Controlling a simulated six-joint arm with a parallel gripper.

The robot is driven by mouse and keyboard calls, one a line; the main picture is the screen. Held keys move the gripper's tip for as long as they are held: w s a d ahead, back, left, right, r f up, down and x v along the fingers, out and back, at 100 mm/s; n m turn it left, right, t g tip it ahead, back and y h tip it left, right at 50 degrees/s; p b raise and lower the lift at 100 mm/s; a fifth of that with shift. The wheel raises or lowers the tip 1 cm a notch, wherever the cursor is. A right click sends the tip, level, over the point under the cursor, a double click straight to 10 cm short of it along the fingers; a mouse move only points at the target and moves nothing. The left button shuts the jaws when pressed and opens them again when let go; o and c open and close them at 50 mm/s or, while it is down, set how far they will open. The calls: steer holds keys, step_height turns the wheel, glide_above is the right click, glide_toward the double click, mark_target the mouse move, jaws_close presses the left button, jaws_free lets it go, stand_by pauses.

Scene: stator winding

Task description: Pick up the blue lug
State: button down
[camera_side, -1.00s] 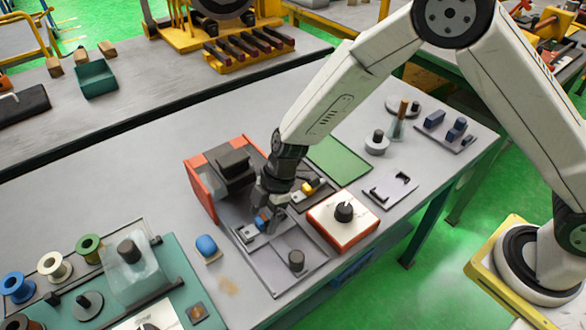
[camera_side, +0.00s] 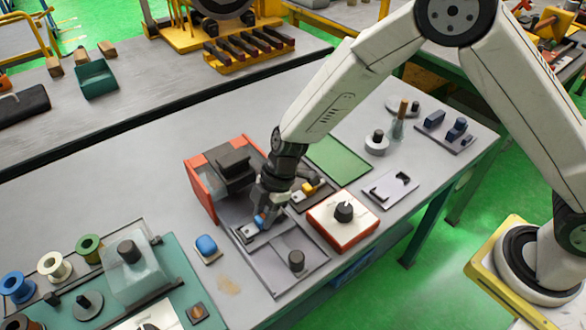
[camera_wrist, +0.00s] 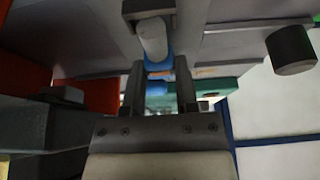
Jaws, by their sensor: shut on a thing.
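The blue lug (camera_side: 260,221) is at the grey fixture plate (camera_side: 285,262) in front of the orange-red press-like unit. My gripper (camera_side: 263,215) reaches down over it with its fingers around it. In the wrist view the lug (camera_wrist: 158,68) shows as a blue band between the fingertips of my gripper (camera_wrist: 159,70), with a pale grey rounded piece (camera_wrist: 153,38) just beyond it. My gripper is shut on the lug. The fingers partly hide it in the side view, and I cannot tell whether it is clear of the plate.
The orange-red unit (camera_side: 203,188) stands close behind and left of my gripper. A red-sided box with a black knob (camera_side: 343,211) is close on the right. A dark cylinder (camera_side: 296,259) stands on the fixture plate.

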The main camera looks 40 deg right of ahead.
steer(key=shift+r, duration=0.6)
steer(key=s+d+r, duration=0.6)
steer(key=s+r, duration=0.5)
steer(key=s, duration=0.1)
steer(key=shift+s+r, duration=0.2)
steer(key=shift+s, duration=0.15)
